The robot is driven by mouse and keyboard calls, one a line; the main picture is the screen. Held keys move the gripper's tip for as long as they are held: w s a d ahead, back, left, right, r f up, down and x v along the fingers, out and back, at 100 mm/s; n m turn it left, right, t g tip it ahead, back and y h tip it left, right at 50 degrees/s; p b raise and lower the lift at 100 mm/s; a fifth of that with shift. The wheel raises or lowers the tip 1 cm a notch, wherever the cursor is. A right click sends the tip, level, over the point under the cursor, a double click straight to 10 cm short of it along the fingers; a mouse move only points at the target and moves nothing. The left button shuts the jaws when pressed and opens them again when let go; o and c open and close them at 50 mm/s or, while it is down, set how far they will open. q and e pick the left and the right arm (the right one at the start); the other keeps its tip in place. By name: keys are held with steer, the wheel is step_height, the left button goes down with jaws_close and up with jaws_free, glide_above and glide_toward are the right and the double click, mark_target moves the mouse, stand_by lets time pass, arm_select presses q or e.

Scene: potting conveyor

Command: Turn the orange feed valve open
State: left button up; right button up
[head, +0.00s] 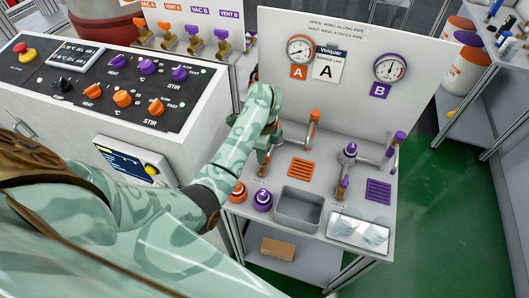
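The orange feed valve's line shows as an orange-capped pipe (314,117) on the grey bench, in front of the upright panel. My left gripper (265,155) points down at the left end of this line, where the valve body sits. The hand and forearm cover most of the valve, so the wing's direction and any contact are hidden. I cannot tell whether the fingers are open or shut. The panel behind carries gauge A (300,50) above an orange A label (299,72), and a sign about wing positions along or across the pipe. My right gripper is out of view.
A purple valve (349,153) stands to the right, below gauge B (390,67). A control console (190,125) stands left.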

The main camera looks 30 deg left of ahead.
arm_select(q)
steer(key=shift+f, duration=0.8)
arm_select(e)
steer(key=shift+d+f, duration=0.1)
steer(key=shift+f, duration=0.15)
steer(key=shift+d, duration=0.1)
arm_select(q)
jaws_close()
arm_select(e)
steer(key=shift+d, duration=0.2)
